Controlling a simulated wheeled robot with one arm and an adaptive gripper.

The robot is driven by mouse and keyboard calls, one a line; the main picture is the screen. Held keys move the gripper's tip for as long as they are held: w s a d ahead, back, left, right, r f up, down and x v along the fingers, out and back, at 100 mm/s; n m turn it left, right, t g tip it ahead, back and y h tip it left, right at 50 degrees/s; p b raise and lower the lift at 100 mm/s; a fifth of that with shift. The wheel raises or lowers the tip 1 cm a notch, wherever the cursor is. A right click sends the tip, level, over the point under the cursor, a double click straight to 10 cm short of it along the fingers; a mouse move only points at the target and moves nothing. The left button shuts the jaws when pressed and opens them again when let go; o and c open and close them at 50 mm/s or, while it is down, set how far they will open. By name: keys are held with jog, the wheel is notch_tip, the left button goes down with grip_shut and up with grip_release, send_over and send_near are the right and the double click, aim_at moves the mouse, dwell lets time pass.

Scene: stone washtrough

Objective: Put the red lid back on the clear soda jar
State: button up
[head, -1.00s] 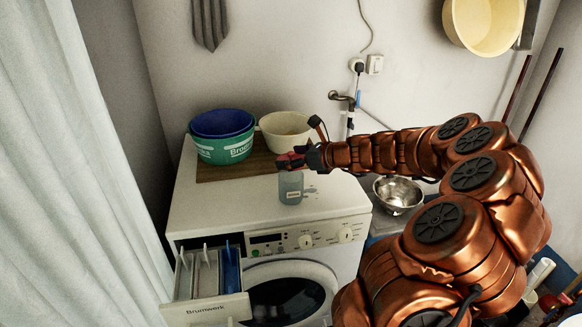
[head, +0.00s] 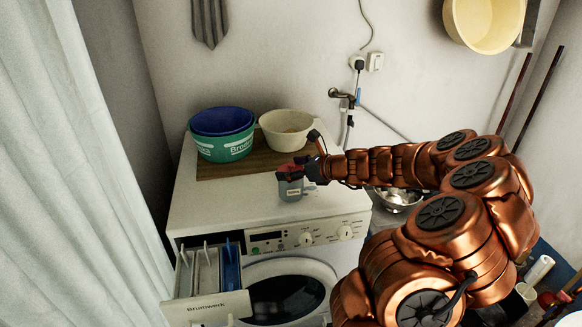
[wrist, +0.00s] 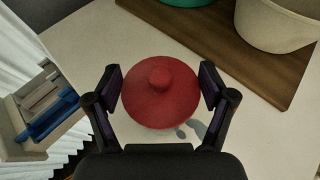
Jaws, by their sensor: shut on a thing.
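The clear soda jar (head: 290,190) stands upright on the white washing machine top, near its front edge, with a small label on its side. My gripper (head: 290,171) is at the jar's mouth, shut on the red lid (wrist: 160,92). In the wrist view the lid is a round red disc with a knob, between the two fingers of my gripper (wrist: 160,90). The lid hides the jar in that view. In the head view the lid is at the top of the jar; I cannot tell whether it is fully seated.
Behind the jar a wooden board (head: 240,165) bears a green tub (head: 225,147) with a blue basin (head: 222,121) and a cream bowl (head: 287,130). The detergent drawer (head: 207,270) is pulled out at front left. A metal bowl (head: 398,197) stands right of the machine.

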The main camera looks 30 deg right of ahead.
jog(key=o, duration=0.8)
jog(key=shift+r, duration=0.45)
jog(key=b+v, duration=0.1)
jog(key=v, duration=1.1)
jog(key=s+a+f+n+g+y, duration=0.1)
jog(key=s+a+n+g, duration=0.15)
jog(key=a+n, duration=0.5)
jog(key=s+a+n+g+y, duration=0.15)
jog(key=a+n+g, duration=0.25)
jog(key=a, duration=0.7)
jog(key=s+a+f+n+g, duration=0.1)
jog(key=s+a+n+g, duration=0.3)
jog(key=a, duration=0.5)
jog(key=s+a+f+n+g+h, duration=0.2)
jog(key=s+a+n+h, duration=0.15)
jog(key=s+n, duration=0.45)
jog(key=s+d+f+n+g+h, duration=0.1)
jog(key=s+n+h, duration=0.3)
jog(key=s+n, duration=0.4)
jog(key=s+d+g, duration=0.1)
jog(key=s, duration=0.2)
jog(key=shift+s+d+f, duration=0.3)
jog(key=shift+d+f, duration=0.05)
jog(key=shift+d, duration=0.05)
